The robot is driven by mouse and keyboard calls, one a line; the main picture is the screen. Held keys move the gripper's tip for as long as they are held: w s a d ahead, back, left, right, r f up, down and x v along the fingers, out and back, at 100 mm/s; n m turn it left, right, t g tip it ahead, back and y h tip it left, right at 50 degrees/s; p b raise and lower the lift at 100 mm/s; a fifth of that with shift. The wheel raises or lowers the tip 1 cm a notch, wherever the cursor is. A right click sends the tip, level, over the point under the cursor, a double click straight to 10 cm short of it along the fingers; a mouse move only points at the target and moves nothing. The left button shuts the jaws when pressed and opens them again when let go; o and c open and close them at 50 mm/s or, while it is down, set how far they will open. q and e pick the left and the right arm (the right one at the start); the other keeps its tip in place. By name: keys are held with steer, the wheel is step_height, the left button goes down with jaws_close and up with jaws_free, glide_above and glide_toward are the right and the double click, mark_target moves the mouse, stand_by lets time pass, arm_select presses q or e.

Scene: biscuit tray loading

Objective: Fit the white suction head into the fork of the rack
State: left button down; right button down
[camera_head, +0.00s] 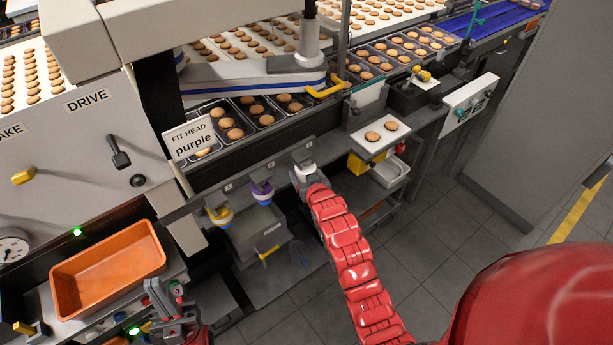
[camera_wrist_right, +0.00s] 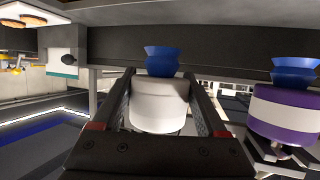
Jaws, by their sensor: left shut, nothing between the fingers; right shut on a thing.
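The white suction head (camera_wrist_right: 158,105), with a blue cup, is between the fingers of my right gripper (camera_wrist_right: 163,100) in the right wrist view. In the head view the white head (camera_head: 306,169) is at the rack (camera_head: 232,172), right of the purple head (camera_head: 262,191) and the yellow head (camera_head: 219,214). My right gripper (camera_head: 304,177) is shut on it. Whether it sits inside the fork I cannot tell; the fork is hidden. The purple head (camera_wrist_right: 292,115) also shows in the wrist view. My left gripper (camera_head: 165,292) is shut and empty, low at the left.
A sign (camera_head: 190,140) reads "FIT HEAD purple". An orange tray (camera_head: 107,268) lies on the left counter near my left gripper. A grey bin (camera_head: 258,232) is below the rack. A white plate with two biscuits (camera_head: 368,143) is right of the rack. The floor at the right is clear.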

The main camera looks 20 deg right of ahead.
steer(key=shift+w+a+b, duration=0.2)
steer(key=shift+w+b, duration=0.1)
steer(key=shift+w, duration=0.25)
steer(key=shift+w+a+b, duration=0.2)
steer(key=shift+w+b, duration=0.1)
steer(key=shift+w, duration=0.25)
jaws_free()
steer(key=shift+s, duration=0.1)
steer(key=shift+s+r, duration=0.15)
steer(key=shift+s, duration=0.35)
steer(key=p+v, duration=0.2)
steer(key=v, duration=1.4)
steer(key=shift+r, duration=0.25)
steer(key=shift+s, duration=0.1)
